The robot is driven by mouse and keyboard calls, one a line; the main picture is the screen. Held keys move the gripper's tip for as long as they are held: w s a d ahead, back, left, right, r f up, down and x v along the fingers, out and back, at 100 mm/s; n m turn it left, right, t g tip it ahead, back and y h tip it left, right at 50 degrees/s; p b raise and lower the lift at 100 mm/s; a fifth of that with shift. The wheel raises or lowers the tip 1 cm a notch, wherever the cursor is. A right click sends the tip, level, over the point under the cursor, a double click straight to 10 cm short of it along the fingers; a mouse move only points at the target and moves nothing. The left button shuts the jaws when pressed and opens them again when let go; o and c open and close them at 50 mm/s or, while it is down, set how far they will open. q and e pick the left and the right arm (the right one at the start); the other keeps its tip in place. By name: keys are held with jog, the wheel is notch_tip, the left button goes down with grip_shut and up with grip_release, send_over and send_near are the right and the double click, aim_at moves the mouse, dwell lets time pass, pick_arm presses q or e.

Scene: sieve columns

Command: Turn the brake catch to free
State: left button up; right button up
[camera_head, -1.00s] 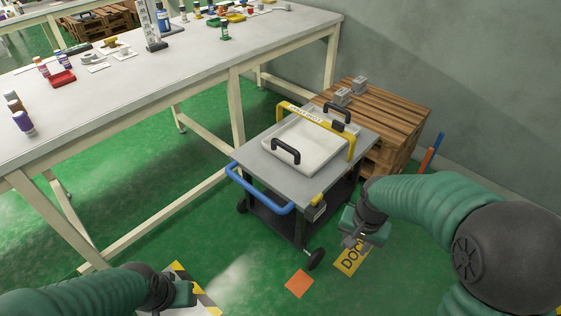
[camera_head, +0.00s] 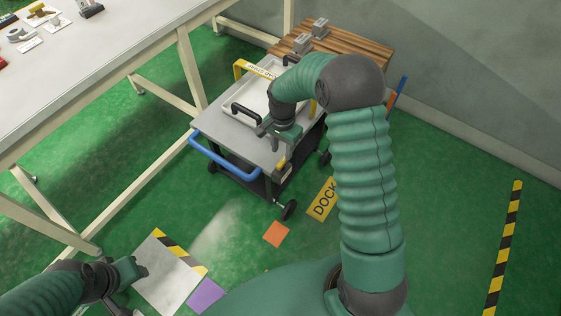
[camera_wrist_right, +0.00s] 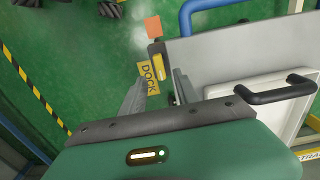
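The brake catch is a yellow lever (camera_head: 282,162) on a grey block at the near right edge of the cart (camera_head: 228,128). In the right wrist view the yellow lever (camera_wrist_right: 158,58) lies just beyond my fingertips, roughly between their lines. My right gripper (camera_head: 275,140) is over the cart's right edge, close to the catch and apart from it in the wrist view. Its two fingers (camera_wrist_right: 160,88) are spread with nothing between them. My left gripper (camera_head: 138,270) is low at the left, away from the cart; its fingers are unclear.
A blue push handle (camera_head: 212,155) is at the front left. A wooden pallet stack (camera_head: 345,42) stands behind. Open green floor lies right, with a yellow DOCK sign (camera_head: 322,199).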

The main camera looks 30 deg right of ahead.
aim_at(282, 161)
notch_tip(282, 161, down, 6)
jog(key=shift+d+r+b, duration=0.15)
jog(key=shift+r+b, duration=0.05)
jog(key=shift+b, duration=0.55)
jog(key=shift+f, duration=0.2)
jog(key=shift+a, duration=0.35)
jog(key=shift+d, duration=0.25)
jog(key=c, duration=0.4)
grip_shut()
jog(key=shift+a, duration=0.1)
